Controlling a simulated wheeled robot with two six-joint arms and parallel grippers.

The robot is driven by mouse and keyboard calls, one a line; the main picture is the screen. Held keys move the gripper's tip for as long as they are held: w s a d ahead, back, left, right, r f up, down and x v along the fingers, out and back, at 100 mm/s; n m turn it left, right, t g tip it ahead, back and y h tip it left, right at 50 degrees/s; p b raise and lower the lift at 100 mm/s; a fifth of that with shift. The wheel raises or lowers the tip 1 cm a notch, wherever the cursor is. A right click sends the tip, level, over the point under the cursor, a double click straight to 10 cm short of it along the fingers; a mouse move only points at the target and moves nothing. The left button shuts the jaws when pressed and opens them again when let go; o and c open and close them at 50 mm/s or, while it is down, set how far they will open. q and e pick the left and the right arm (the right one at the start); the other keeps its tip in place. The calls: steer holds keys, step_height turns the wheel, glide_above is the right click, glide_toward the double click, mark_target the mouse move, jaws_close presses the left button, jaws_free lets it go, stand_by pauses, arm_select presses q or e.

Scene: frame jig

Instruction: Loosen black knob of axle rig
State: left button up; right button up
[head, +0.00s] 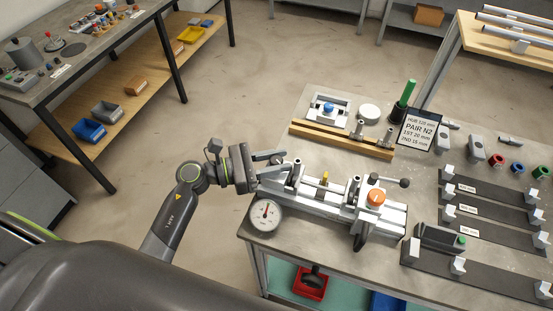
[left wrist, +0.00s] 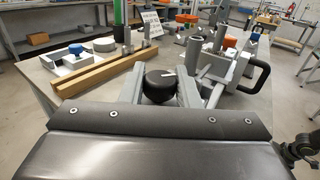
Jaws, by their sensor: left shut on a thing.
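The axle rig (head: 335,205) is a light metal rail with clamps along the near side of the grey table. Its black knob (left wrist: 160,86), a round cap with a white mark, shows between my finger bars in the left wrist view. My left gripper (head: 279,163) is at the rig's left end, its two fingers shut on the black knob from either side. In the head view the fingers mostly hide this knob. An orange knob (head: 376,197) and a lever with a dark ball end (head: 404,183) are on the rig's right part. My right gripper is not seen.
A dial gauge (head: 265,214) stands close below my left gripper. A wooden bar (head: 340,139), a blue-knobbed fixture (head: 328,107) and a sign (head: 418,131) are behind the rig. Dark strips with white blocks (head: 490,213) fill the right side. The floor to the left is clear.

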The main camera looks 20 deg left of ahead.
arm_select(q)
steer(key=n+t+y+p, duration=0.1)
steer(key=n+t+y, duration=0.2)
steer(key=shift+r+t, duration=0.1)
steer(key=shift+t, duration=0.3)
steer(key=shift+n+t+y+p, duration=0.7)
steer(key=shift+n+t+y, duration=0.4)
steer(key=shift+y, duration=0.4)
steer(key=shift+n, duration=0.3)
steer(key=o, duration=0.9)
steer(key=shift+o, duration=0.2)
